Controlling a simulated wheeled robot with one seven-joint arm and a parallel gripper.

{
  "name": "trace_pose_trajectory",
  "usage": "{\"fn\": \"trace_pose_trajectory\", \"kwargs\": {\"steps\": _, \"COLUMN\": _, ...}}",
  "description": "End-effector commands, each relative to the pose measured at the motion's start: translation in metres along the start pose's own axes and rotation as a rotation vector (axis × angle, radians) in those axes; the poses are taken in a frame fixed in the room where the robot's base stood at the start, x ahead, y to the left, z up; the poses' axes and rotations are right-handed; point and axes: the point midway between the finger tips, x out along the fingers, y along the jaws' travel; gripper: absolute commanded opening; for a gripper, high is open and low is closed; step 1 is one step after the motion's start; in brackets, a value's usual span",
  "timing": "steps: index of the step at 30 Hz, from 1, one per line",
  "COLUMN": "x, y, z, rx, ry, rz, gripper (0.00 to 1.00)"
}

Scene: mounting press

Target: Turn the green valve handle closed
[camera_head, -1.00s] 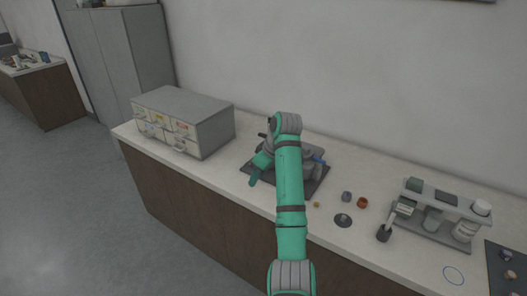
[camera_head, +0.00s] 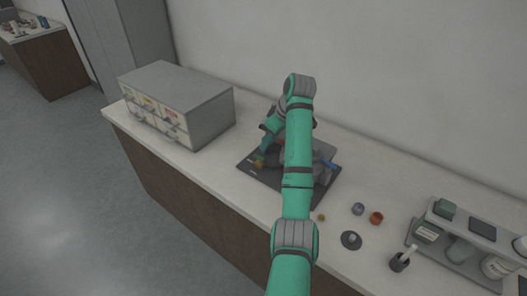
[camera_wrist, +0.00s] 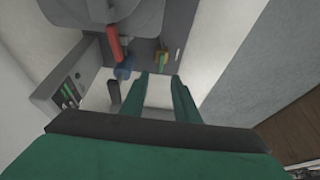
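The mounting press (camera_head: 320,172) stands on a dark base plate on the counter, partly hidden behind my arm. In the wrist view, a small green handle (camera_wrist: 163,60) with a yellow-orange part sits on the dark plate, just beyond my fingertips. A red handle (camera_wrist: 113,42) and a blue handle (camera_wrist: 124,70) are left of it. My gripper (camera_wrist: 162,76) is open, its two green fingers apart with nothing between them. In the head view my gripper (camera_head: 265,150) is low at the left side of the press. I cannot tell how far the green handle is turned.
A grey drawer cabinet (camera_head: 205,95) stands left of the press. On the right are a purple-grey cup (camera_head: 358,209), an orange cup (camera_head: 376,218), a dark round dish (camera_head: 351,240) and a rack (camera_head: 470,250) of containers. The counter front by the cabinet is clear.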

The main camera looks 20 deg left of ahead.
Motion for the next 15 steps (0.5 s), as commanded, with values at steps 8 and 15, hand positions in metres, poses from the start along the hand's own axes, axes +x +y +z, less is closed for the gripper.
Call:
{"fn": "trace_pose_trajectory", "kwargs": {"steps": 8, "x": 0.051, "y": -0.001, "z": 0.000, "rx": 0.001, "ry": -0.002, "rz": -0.002, "gripper": 0.28}}
{"fn": "trace_pose_trajectory", "kwargs": {"steps": 15, "x": 0.078, "y": 0.001, "z": 0.002, "rx": 0.003, "ry": -0.001, "rz": 0.000, "gripper": 0.28}}
